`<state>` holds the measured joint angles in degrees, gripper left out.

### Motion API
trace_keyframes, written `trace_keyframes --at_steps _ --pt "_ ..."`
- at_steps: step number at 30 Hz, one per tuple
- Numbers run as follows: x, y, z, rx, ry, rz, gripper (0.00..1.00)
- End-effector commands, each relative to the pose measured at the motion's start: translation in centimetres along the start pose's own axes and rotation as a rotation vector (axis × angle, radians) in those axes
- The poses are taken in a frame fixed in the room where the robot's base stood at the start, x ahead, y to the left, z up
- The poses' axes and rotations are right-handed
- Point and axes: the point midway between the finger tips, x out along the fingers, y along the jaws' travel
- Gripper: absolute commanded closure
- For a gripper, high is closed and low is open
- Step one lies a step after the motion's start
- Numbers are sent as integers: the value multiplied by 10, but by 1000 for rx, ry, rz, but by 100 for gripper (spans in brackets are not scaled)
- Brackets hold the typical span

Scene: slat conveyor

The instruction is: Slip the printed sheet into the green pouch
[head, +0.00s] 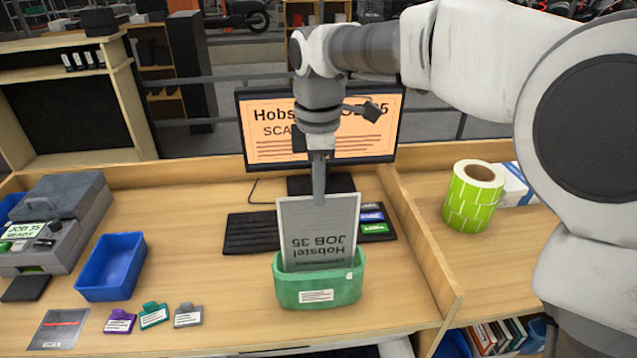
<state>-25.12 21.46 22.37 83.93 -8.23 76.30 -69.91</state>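The printed sheet (318,228) is grey-white with upside-down text reading "Hobstel JOB 35". It stands upright, and its lower edge is hidden behind the front wall of the green pouch (318,291). The pouch is an open-topped green holder with a white label, standing near the front of the desk. My gripper (319,196) points down at the sheet's top edge and is shut on it. The sheet appears to be inside the pouch's opening; how deep it reaches is hidden.
A keyboard (251,233) and monitor (262,150) stand behind. A blue tray (111,267), a grey printer (62,225) and several coloured tags (153,315) are left. A green label roll (473,196) stands right, beyond a wooden divider (425,245).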

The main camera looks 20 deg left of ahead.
Motion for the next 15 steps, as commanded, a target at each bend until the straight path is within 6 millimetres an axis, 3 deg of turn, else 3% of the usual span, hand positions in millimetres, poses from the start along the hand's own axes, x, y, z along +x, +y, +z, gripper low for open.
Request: trace_keyframes --at_steps 15 --pt "36 0 0 0 0 0 100"
